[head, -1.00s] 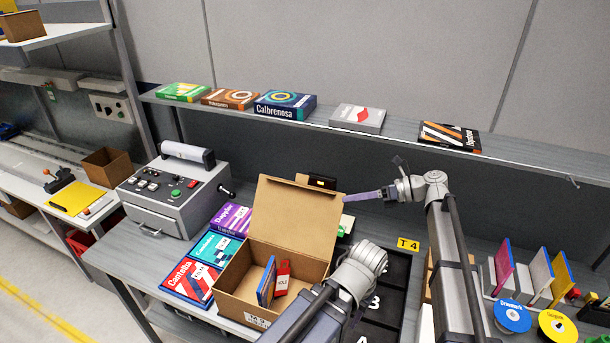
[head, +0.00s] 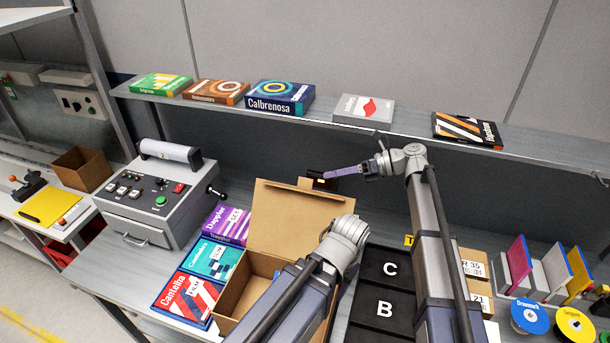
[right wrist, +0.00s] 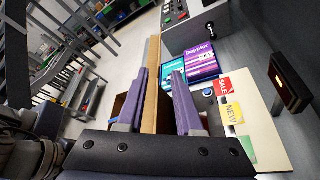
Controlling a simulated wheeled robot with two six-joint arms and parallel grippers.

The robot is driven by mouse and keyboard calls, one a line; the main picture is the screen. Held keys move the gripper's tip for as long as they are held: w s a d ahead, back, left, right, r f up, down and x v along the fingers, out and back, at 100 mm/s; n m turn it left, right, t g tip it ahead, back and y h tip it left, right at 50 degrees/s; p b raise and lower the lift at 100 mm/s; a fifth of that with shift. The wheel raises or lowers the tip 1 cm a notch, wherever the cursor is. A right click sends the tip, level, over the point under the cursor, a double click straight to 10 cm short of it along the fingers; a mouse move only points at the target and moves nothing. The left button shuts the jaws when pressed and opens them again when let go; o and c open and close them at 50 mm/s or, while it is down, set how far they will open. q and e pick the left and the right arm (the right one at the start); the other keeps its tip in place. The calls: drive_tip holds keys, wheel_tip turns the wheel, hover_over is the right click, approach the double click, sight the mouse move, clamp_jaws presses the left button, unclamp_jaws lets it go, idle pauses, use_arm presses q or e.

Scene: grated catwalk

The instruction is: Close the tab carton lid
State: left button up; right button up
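The brown carton (head: 232,298) stands open on the bench, its lid (head: 290,222) raised and leaning back. My right gripper (head: 328,175) is above the lid's upper right corner in the head view, pointing left. In the right wrist view, its purple fingers (right wrist: 160,100) are apart. The lid's brown edge (right wrist: 152,85) shows between them, closer to the left finger; contact cannot be told. My left arm's wrist crosses in front of the carton's right side and hides much of its inside. My left gripper is hidden.
Boxes including Cantella (head: 186,298) and Dappler (head: 226,223) lie left of the carton. A grey control console (head: 160,205) stands farther left. A small dark device (head: 318,184) is behind the lid. A black lettered tray (head: 382,290) lies right. A shelf (head: 330,118) runs behind.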

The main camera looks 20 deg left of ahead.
drive_tip(key=b+x, duration=0.2)
drive_tip(key=x, duration=0.5)
drive_tip(key=shift+a+f, duration=0.15)
drive_tip(key=shift+a, duration=0.15)
drive_tip(key=shift+s, duration=0.1)
drive_tip(key=shift+c, duration=0.3)
clamp_jaws()
idle(0.8)
